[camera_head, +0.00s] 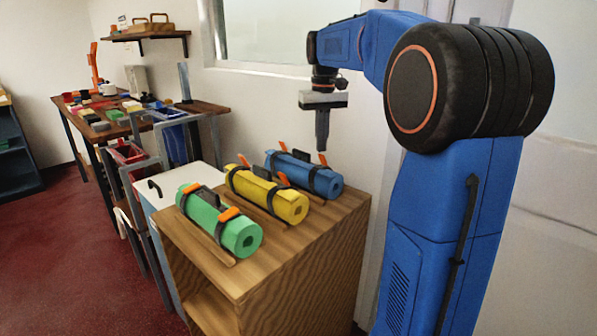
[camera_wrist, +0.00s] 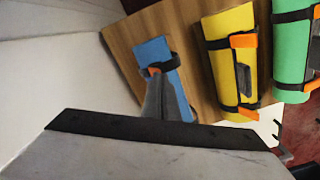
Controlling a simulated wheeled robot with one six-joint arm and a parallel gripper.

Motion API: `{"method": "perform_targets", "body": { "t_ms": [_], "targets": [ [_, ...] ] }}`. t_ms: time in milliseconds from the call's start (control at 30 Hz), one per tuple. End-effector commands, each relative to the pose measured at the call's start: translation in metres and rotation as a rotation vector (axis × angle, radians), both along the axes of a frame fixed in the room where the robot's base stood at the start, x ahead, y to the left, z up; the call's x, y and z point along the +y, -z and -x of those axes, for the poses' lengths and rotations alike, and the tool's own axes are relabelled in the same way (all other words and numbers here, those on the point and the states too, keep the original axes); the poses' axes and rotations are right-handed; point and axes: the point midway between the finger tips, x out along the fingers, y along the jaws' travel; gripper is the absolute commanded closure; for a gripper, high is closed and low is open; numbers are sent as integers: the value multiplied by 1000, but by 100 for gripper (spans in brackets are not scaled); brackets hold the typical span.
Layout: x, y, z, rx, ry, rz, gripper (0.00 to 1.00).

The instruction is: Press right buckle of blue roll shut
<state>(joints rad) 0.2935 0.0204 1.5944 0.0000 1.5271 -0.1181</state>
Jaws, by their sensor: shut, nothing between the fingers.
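The blue roll (camera_head: 302,173) lies on the wooden cabinet top, farthest back of three rolls, with two dark straps. Its right buckle (camera_head: 323,159) is an orange lever sticking up at the right strap. Its left buckle (camera_head: 283,146) is also raised. My gripper (camera_head: 321,150) is shut and empty, pointing down just above the right buckle; I cannot tell whether they touch. In the wrist view the fingers (camera_wrist: 158,82) cover much of the blue roll (camera_wrist: 154,50), and a bit of orange buckle (camera_wrist: 153,71) shows beside them.
The yellow roll (camera_head: 270,196) and green roll (camera_head: 225,226) lie in front of the blue one, each with orange buckles. The wooden cabinet (camera_head: 300,250) has bare top at its front right. A wall stands close behind. A cluttered workbench (camera_head: 125,110) is at the far left.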

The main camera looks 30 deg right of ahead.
Motion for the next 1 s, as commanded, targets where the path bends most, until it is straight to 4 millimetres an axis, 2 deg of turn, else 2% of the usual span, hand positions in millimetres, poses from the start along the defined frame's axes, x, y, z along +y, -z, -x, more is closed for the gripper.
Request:
{"method": "perform_targets", "body": {
  "t_ms": [1000],
  "targets": [
    [2,21,1,0,0,0,100]
  ]
}}
